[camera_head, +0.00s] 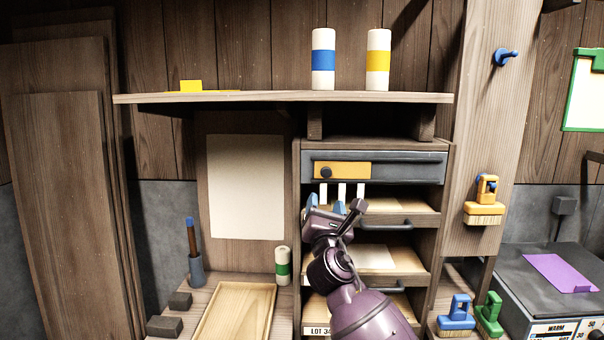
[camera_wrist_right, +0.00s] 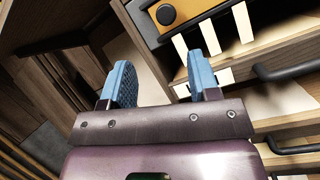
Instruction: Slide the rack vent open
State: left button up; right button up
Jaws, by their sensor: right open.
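The rack (camera_head: 437,230) is a wooden cabinet with several shelves under the long shelf. Its vent is a grey panel (camera_head: 405,169) across the top, with an orange slider (camera_head: 350,171) and a dark round knob (camera_head: 326,172) at the panel's left part. The slider (camera_wrist_right: 150,8) and knob (camera_wrist_right: 166,14) also show at the top of the right wrist view. My right gripper (camera_head: 333,206) is below the slider, apart from it, in front of the upper shelf. Its blue fingers (camera_wrist_right: 160,84) are open with nothing between them. My left gripper is out of view.
White strips (camera_head: 342,192) hang below the slider close to my right gripper. Dark drawer handles (camera_head: 386,225) stick out from the rack. A wooden tray (camera_head: 203,320) and a green-banded cylinder (camera_head: 283,266) stand to the left. Brushes (camera_head: 456,313) stand at the right.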

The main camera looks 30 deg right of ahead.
aim_at(326, 173)
jog(key=w+d+r+n, duration=0.1)
jog(key=w+d, duration=0.1)
jog(key=w+d+r+n+p, duration=0.1)
jog(key=w+r, duration=0.1)
jog(key=w, duration=0.1)
jog(key=w+d+r+n, duration=0.1)
jog(key=w+d+n, duration=0.1)
jog(key=w, duration=0.1)
jog(key=shift+w+d+r+h, duration=0.15)
jog(key=shift+d+h, duration=0.2)
jog(key=shift+h, duration=0.05)
jog(key=shift+c, duration=0.3)
grip_shut()
